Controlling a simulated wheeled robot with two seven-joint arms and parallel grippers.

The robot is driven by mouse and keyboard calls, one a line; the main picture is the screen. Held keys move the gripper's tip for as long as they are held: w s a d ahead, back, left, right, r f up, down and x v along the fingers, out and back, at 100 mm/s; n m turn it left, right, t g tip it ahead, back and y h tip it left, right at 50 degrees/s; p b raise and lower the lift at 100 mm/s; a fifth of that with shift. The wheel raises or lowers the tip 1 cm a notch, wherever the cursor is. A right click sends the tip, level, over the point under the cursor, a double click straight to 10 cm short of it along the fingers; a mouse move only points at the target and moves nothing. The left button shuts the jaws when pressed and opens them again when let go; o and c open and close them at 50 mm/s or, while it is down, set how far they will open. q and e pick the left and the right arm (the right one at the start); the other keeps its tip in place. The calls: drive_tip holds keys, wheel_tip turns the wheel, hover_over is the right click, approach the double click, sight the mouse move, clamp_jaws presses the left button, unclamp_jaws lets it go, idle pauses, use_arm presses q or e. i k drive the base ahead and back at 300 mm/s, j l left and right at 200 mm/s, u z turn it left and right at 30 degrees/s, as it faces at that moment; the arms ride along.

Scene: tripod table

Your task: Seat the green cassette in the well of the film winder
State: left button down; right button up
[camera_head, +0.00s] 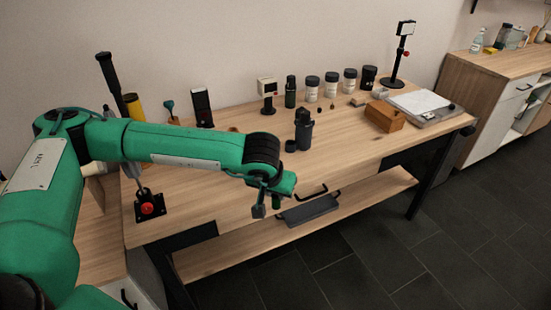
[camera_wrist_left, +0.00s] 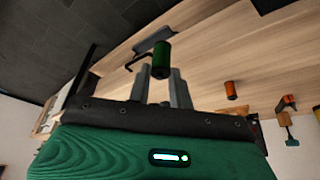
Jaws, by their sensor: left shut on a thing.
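The green cassette (camera_wrist_left: 161,60) is a small dark green cylinder. It shows in the left wrist view at the tips of my left gripper (camera_wrist_left: 160,82), which is shut on it. In the head view my left gripper (camera_head: 267,205) hangs near the front edge of the table, and I cannot make out the cassette there. I cannot tell for sure which thing is the film winder, and its well does not show clearly. My right gripper is not in view.
The wooden table (camera_head: 230,190) has free room around its middle. A black grinder-like item (camera_head: 304,130) stands there. A black stand with a red knob (camera_head: 148,208) is at left. Several jars (camera_head: 331,84) and a wooden box (camera_head: 385,116) stand farther back. An orange cylinder (camera_wrist_left: 231,90) shows in the wrist view.

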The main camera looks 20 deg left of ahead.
sight(290, 149)
drive_tip(key=i+u, duration=0.1)
drive_tip(key=u, duration=1.15)
drive_tip(key=i+l+u, duration=0.2)
drive_tip(key=l+u, duration=0.75)
drive_tip(key=l, duration=0.15)
drive_tip(key=l+u, duration=0.5)
drive_tip(key=l, duration=0.9)
drive_tip(key=k+l, duration=0.1)
drive_tip(key=l, duration=0.6)
drive_tip(key=i+u, duration=0.05)
